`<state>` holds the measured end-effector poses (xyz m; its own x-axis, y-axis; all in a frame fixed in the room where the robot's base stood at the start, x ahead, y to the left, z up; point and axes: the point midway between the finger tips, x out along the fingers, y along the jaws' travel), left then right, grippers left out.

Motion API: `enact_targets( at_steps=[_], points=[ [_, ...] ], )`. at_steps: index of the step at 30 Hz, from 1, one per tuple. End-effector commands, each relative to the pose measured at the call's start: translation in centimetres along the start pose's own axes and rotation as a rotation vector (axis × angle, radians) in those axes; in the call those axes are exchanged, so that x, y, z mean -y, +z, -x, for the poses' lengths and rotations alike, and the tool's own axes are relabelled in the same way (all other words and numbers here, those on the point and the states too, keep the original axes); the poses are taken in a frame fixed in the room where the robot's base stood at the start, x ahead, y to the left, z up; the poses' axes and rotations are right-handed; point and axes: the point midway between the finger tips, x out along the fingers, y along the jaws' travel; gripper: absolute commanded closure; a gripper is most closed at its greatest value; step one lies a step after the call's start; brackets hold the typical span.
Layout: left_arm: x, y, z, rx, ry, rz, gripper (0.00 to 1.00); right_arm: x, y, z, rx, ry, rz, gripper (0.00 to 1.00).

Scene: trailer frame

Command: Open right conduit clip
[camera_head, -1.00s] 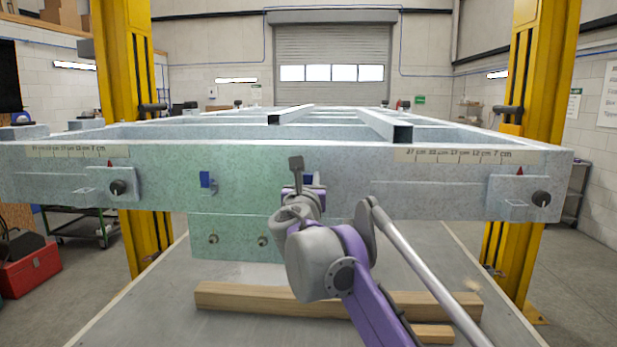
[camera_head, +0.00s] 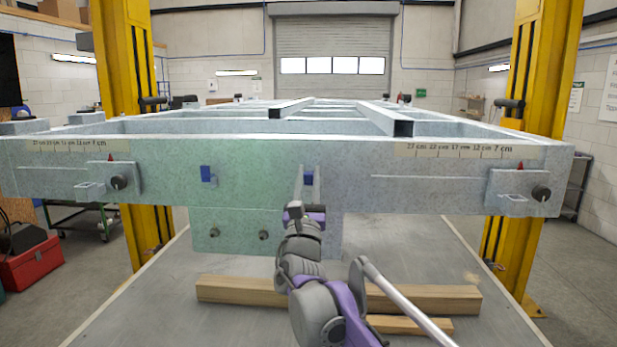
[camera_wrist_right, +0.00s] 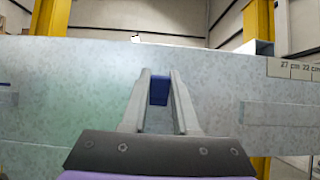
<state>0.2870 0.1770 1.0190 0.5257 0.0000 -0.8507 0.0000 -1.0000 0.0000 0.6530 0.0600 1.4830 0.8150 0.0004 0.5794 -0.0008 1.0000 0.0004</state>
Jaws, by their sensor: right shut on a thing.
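The right conduit clip (camera_head: 309,177) is a small blue piece on the front face of the galvanized frame beam (camera_head: 430,180), right of the beam's middle. It also shows in the right wrist view (camera_wrist_right: 159,91), between my fingers. My right gripper (camera_head: 307,190) reaches up to it from below. Its two grey fingers (camera_wrist_right: 159,85) are shut on the clip, one on each side. The fingers and wrist hide part of the clip, and I cannot tell how far its latch is open. The left conduit clip (camera_head: 207,174) is a similar blue piece further left. My left gripper is not in view.
A plate with two bolts (camera_head: 238,234) hangs below the beam, close to my right wrist. Wooden blocks (camera_head: 240,290) lie on the grey table (camera_head: 150,300) below. Yellow posts (camera_head: 545,120) flank the frame. Black knobs (camera_head: 541,193) stick out near both beam ends.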

Motion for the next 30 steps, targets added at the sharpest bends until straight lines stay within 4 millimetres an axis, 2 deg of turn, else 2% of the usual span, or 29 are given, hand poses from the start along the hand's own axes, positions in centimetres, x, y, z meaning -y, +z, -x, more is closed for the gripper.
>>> enact_targets(
  at_steps=[10, 11, 15, 25, 30],
  points=[
    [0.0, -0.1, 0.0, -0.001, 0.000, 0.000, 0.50, 0.0, 0.2, -0.1, 0.005, -0.001, 0.003, 1.00],
    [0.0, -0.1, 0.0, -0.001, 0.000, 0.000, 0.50, 0.0, 0.2, -0.1, 0.005, -0.001, 0.003, 0.68],
    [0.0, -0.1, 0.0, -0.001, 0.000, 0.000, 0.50, 0.0, 0.1, -0.1, 0.004, -0.001, 0.002, 0.43],
    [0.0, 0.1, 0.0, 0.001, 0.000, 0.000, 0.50, 0.0, 0.0, 0.2, 0.002, 0.000, 0.001, 0.42],
    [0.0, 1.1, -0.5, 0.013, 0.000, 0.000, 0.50, 0.0, -0.2, 2.4, -0.001, 0.000, -0.001, 0.42]
  ],
)
